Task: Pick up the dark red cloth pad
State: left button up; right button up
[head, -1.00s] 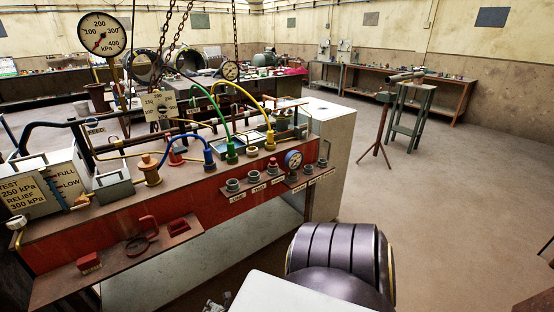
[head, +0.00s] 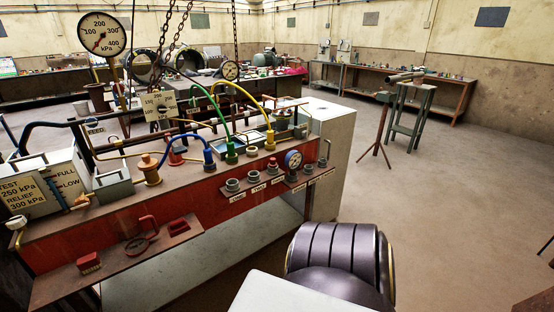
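Two small dark red items lie on the narrow front shelf of the red test bench. One dark red block-like item (head: 88,262) is near the left end of the shelf. Another flat dark red item (head: 179,226) lies further right, in or on a small dark holder. I cannot tell from this view which one is the cloth pad. Nothing touches either of them. Neither of my grippers shows in the head view.
The red bench (head: 225,190) carries gauges, coloured hoses and a row of grey fittings (head: 254,178). A ring-like tool (head: 140,241) lies between the two red items. A tripod stand (head: 378,130) and a green stool-like stand (head: 410,115) are at right. The floor between is clear.

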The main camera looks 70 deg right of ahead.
aim_at(179, 226)
jog(key=z, duration=1.3)
